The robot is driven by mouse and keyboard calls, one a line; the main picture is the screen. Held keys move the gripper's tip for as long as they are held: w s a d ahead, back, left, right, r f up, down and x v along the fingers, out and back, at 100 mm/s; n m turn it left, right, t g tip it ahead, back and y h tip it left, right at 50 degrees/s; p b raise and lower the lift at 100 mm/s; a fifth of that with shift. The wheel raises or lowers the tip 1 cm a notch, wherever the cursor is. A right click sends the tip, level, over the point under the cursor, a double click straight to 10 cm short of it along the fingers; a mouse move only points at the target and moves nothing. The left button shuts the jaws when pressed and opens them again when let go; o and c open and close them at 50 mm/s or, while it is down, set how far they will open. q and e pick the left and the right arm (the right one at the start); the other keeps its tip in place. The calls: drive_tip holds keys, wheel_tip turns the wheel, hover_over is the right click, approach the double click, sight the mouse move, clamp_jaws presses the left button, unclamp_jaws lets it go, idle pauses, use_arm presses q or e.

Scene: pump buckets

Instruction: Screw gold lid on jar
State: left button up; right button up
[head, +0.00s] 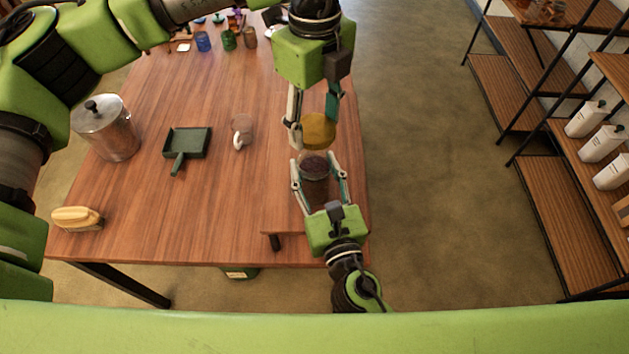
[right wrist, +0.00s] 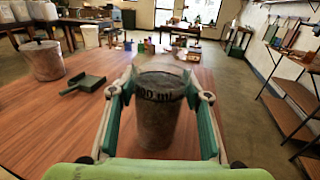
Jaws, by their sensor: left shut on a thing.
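The gold lid (head: 318,130) is held flat in my left gripper (head: 313,112), which reaches down from above and is shut on it. The lid is a little above and beyond the jar in the head view. The glass jar (head: 315,178) stands upright and open-topped near the table's right edge, with dark contents. My right gripper (head: 318,186) has a finger on each side of the jar. In the right wrist view the jar (right wrist: 158,105) is between the fingers; whether both press on the glass is unclear. The lid is not visible there.
Several cups stand at the far end. Shelves (head: 540,185) with white bottles (head: 600,145) stand at the right, beyond open floor.

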drive_tip(key=shift+c, duration=1.4)
use_arm(q)
drive_tip(key=shift+f, duration=2.5)
drive_tip(key=shift+f, duration=0.9)
drive_tip(key=shift+f, duration=0.5)
